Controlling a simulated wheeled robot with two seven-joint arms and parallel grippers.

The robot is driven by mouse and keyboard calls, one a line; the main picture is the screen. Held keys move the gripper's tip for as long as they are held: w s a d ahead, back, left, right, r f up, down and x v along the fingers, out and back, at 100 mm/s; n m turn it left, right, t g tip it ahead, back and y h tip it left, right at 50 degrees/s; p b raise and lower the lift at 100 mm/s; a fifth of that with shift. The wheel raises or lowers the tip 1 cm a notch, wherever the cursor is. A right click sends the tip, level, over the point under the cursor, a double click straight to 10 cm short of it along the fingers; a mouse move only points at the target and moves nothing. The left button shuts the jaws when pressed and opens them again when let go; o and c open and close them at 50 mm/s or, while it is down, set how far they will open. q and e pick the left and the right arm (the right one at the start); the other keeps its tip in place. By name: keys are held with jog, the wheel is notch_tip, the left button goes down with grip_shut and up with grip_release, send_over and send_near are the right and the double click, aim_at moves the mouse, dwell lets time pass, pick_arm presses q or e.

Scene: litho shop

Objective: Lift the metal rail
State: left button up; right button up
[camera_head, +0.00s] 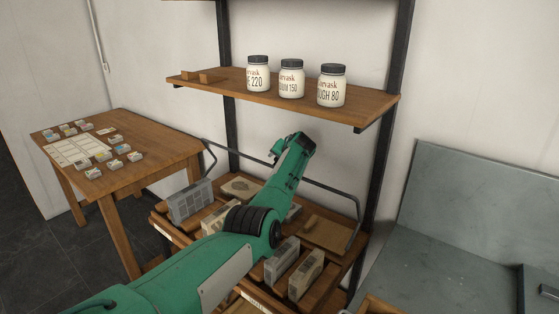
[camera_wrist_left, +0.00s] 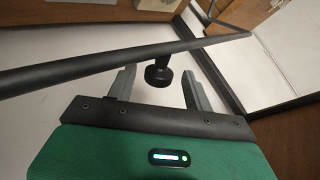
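The metal rail (camera_head: 328,187) is a thin dark bar that runs around the back and sides of the lower shelf. In the left wrist view the rail (camera_wrist_left: 80,68) crosses the picture at a slant, just past my fingertips. A short black knob (camera_wrist_left: 158,76) hangs below the rail, between the fingers. My left gripper (camera_head: 276,151) is at the rail's middle stretch in the head view. Its two grey fingers (camera_wrist_left: 157,80) stand apart, one on each side of the knob, with a gap to it. My arm hides part of the rail and shelf. My right gripper is not in view.
The lower wooden shelf (camera_head: 325,232) holds several blocks, including a grey one (camera_head: 190,201). An upper shelf (camera_head: 290,98) with three labelled jars (camera_head: 291,79) is above my gripper. A wooden table (camera_head: 150,157) stands left. A dark upright (camera_head: 384,150) is at right.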

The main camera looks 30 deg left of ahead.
pick_arm(q)
jog(key=shift+r, duration=0.1)
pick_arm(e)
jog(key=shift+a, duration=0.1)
pick_arm(q)
jog(key=v, duration=0.7)
jog(key=shift+d, duration=0.15)
jog(key=b+v, duration=0.1)
jog(key=v, duration=0.5)
jog(key=shift+r, duration=0.25)
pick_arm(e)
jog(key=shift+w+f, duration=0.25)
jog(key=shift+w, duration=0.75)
pick_arm(q)
jog(key=shift+s+d, duration=0.1)
jog(key=shift+s, duration=0.05)
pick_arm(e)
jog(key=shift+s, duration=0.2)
